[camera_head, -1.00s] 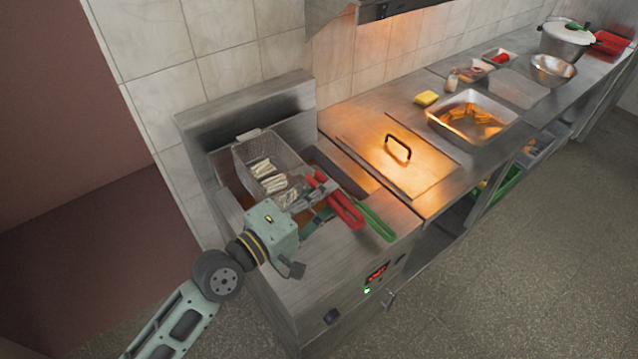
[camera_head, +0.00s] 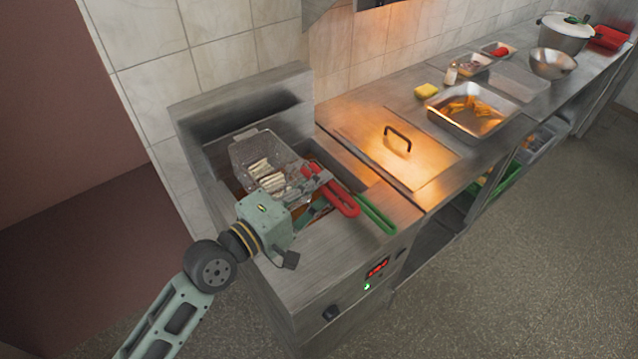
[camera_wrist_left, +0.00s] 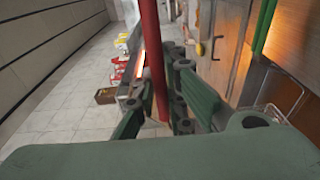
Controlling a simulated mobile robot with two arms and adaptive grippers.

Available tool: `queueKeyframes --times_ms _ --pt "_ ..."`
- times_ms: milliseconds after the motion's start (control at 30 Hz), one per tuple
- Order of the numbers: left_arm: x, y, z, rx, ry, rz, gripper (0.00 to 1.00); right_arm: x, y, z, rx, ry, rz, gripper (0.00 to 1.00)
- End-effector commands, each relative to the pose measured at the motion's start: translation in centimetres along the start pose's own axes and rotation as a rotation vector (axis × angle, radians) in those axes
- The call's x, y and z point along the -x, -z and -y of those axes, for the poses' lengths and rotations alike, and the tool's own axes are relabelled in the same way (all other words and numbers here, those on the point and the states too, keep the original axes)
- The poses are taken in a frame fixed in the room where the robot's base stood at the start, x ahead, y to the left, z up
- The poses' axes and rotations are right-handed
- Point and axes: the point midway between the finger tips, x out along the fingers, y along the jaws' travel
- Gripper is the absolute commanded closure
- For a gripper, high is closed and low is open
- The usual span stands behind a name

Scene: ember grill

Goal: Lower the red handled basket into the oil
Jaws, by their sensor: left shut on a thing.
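The wire basket (camera_head: 241,154) with the red handle (camera_head: 345,204) holds several pale sticks of food (camera_head: 262,170). It is over or partly in the left side of the fryer well, its back end at the well's rear. My left gripper (camera_head: 311,208) is shut on the red handle, which also shows as a red bar (camera_wrist_left: 152,45) between the fingers in the left wrist view. The dark brown oil (camera_head: 322,158) shows only in part; I cannot tell whether the basket's bottom touches it. My right gripper is not in view.
A green handle (camera_head: 376,213) lies just right of the red one, over the fryer front (camera_head: 340,262). A lidded counter section (camera_head: 375,150) with a black handle adjoins on the right. Beyond it are a tray of fries (camera_head: 448,116) and a yellow sponge (camera_head: 426,91).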

Motion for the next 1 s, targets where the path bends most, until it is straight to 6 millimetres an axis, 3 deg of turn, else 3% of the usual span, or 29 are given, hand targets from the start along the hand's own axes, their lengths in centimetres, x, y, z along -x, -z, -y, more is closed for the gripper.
queueKeyframes --times_ms 33,100,1000 --pt "0.0 0.1 1.2 -0.005 -0.004 -0.001 1.0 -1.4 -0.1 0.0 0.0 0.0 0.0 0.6" --pt "0.0 0.1 2.1 -0.006 -0.004 -0.001 1.0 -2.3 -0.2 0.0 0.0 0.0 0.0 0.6" --pt "0.1 0.0 13.3 -0.005 -0.003 -0.001 1.0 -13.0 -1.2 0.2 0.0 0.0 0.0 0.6"
